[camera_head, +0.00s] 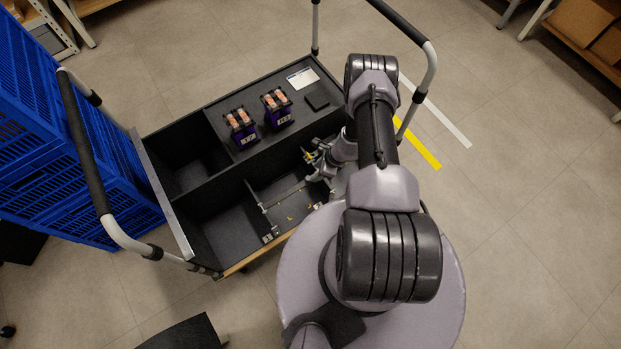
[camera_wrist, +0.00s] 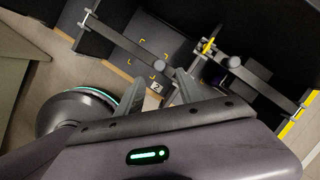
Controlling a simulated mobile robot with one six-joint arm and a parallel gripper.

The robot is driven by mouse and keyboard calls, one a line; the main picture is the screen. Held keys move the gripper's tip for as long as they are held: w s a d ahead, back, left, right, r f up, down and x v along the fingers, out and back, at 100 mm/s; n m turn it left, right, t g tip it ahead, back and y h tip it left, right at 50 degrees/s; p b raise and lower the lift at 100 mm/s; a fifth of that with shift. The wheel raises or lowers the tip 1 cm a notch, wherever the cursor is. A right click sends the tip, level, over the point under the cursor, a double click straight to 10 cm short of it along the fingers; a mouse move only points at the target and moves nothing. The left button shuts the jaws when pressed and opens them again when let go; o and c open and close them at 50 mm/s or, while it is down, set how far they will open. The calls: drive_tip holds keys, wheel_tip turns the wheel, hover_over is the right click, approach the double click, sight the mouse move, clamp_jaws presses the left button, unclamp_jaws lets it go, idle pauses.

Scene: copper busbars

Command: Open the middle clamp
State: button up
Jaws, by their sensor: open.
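Which is the middle clamp, I cannot tell for sure. My gripper (camera_wrist: 158,82) is open, its two fingers apart with nothing seen between them. Its fingers appear below the clamps, near a small plate marked 2 (camera_wrist: 155,87). In the head view my gripper (camera_head: 314,170) is at the cart's right front compartment, and my arm hides part of the clamps.
The black cart (camera_head: 205,202) has several compartments and raised tube handles (camera_head: 84,145). Two purple-and-black units (camera_head: 278,108) with copper-coloured tops stand on its rear deck. Blue crates (camera_head: 60,140) are stacked at the left. Yellow corner marks (camera_wrist: 147,63) frame a bare dark panel.

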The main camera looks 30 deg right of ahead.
sight(308, 178)
drive_tip(key=b+x, duration=0.2)
drive_tip(key=x, duration=0.4)
drive_tip(key=shift+w+a+f, duration=0.15)
drive_tip(key=shift+a+f, duration=0.05)
drive_tip(key=shift+f, duration=0.1)
drive_tip(key=shift+c, duration=0.2)
clamp_jaws()
idle(0.8)
